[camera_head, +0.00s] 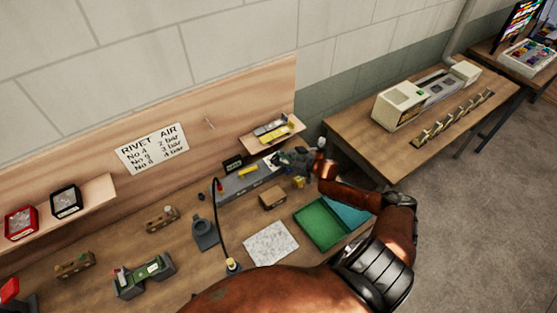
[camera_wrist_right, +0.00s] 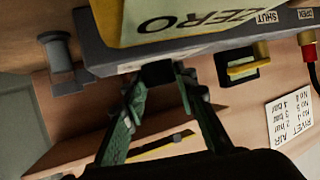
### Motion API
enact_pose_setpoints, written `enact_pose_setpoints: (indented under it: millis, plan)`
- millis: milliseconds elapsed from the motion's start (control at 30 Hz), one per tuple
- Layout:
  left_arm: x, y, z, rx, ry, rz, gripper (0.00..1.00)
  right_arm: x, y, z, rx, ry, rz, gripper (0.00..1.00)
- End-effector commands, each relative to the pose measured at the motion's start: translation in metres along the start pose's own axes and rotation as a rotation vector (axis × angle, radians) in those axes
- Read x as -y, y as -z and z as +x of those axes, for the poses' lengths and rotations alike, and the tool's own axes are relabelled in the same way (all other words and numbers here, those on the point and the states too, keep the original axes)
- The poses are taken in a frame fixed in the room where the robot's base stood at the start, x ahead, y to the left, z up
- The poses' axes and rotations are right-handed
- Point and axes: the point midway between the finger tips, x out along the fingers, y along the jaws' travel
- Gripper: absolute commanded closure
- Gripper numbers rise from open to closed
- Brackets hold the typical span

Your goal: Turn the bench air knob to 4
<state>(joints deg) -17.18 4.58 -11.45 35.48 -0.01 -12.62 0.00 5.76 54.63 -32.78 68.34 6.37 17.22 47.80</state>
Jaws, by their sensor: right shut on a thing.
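The grey bench air unit (camera_head: 237,186) stands at the back of the wooden bench, below the backboard. My right gripper (camera_head: 283,161) is at its right end. In the right wrist view the green fingers of my right gripper (camera_wrist_right: 160,80) are shut on a dark knob (camera_wrist_right: 158,71) on the grey unit (camera_wrist_right: 100,57). The knob's scale and setting cannot be read. A yellow plate marked ZERO (camera_wrist_right: 205,20) is close to the camera, beside SHUT and OPEN labels. My left gripper is not in view.
A RIVET AIR sign (camera_head: 152,147) hangs on the backboard. A small shelf (camera_head: 272,136) sits just above my right gripper. A cardboard box (camera_head: 272,197), a green tray (camera_head: 321,222) and a speckled sheet (camera_head: 270,245) lie in front. A hose (camera_head: 216,215) rises at the unit's left.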

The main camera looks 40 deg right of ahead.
Motion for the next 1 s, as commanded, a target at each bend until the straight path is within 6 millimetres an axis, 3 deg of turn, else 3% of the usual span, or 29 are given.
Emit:
enact_pose_setpoints:
  millis: [167, 200, 467, 767, 1000]
  plan:
    - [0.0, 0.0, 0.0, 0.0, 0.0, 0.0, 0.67, -0.001, 0.001, 0.0, 0.0, -0.002, 0.0, 0.98]
    - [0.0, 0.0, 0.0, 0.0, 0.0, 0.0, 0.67, -0.001, 0.001, 0.0, 0.0, -0.002, 0.0, 0.73]
    - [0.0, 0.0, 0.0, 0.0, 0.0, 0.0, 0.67, 0.0, 0.001, 0.0, 0.0, -0.001, 0.0, 0.56]
    - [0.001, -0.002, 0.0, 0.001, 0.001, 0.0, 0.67, 0.0, 0.0, -0.002, 0.001, -0.001, 0.0, 0.56]
    - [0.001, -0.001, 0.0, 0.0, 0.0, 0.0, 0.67, 0.0, -0.002, -0.033, 0.004, -0.001, 0.0, 0.56]
